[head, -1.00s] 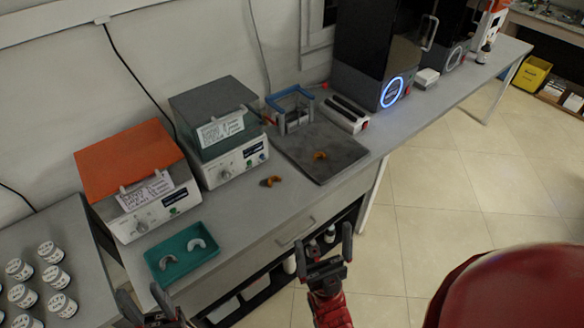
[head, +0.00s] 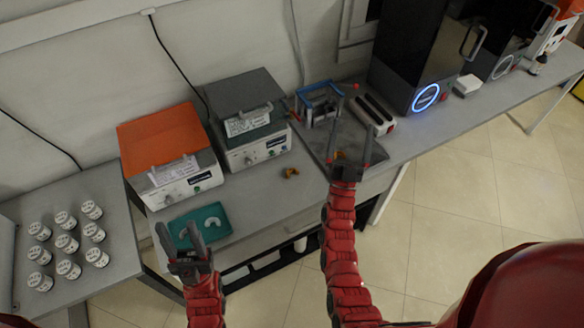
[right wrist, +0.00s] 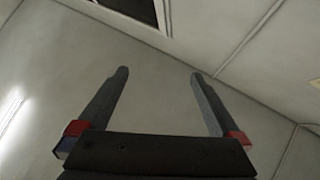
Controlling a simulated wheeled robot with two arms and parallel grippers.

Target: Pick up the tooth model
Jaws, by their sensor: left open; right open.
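One orange tooth model (head: 291,172) lies on the bench between the machines and the front edge. A second orange one (head: 340,155) lies on the dark board, partly hidden by my right gripper. A pale arch-shaped model (head: 211,222) lies in the teal tray (head: 222,233); the tray's left side is partly hidden by my left gripper. My left gripper (head: 178,228) is open and empty, in front of the tray in the picture. My right gripper (head: 350,138) is open and empty over the dark board; in the right wrist view its fingers (right wrist: 160,78) are apart with only wall behind.
An orange-lidded machine (head: 165,155) and a grey-lidded one (head: 245,115) stand along the wall. A blue-topped frame (head: 318,98) and a white box with dark slots (head: 374,112) stand by the board. Several white jars (head: 66,243) fill the left table.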

